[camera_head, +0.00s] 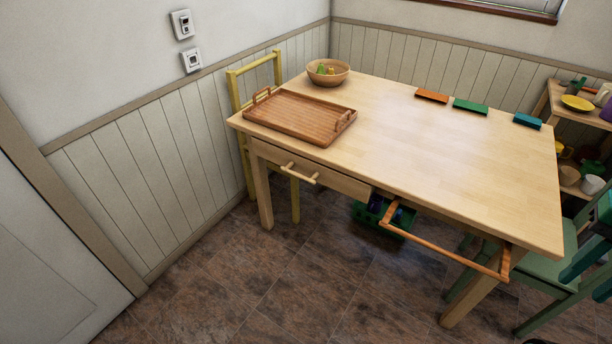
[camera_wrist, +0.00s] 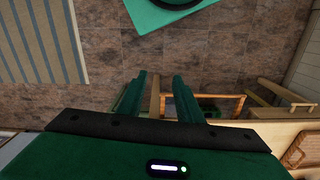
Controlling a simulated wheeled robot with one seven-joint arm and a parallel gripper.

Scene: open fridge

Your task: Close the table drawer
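The wooden table (camera_head: 450,160) stands in the middle of the head view. Its drawer (camera_head: 335,182) is under the top at the left of the long front side, with a pale bar handle (camera_head: 300,175). The drawer front sits close under the table edge; I cannot tell how far out it stands. In the wrist view the handle (camera_wrist: 290,103) shows at the right. My gripper (camera_wrist: 158,78) is open and empty in the wrist view, its two dark green fingers apart. A wooden bar shows between them, apparently beyond them. The drawer is well to the right of the fingers.
An orange-brown rail (camera_head: 445,243) projects from the table's front right. A green crate (camera_head: 382,217) is on the floor underneath. A green chair (camera_head: 545,272) is at right. A tray (camera_head: 300,112) and bowl (camera_head: 327,72) are on the table. Floor before the drawer is clear.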

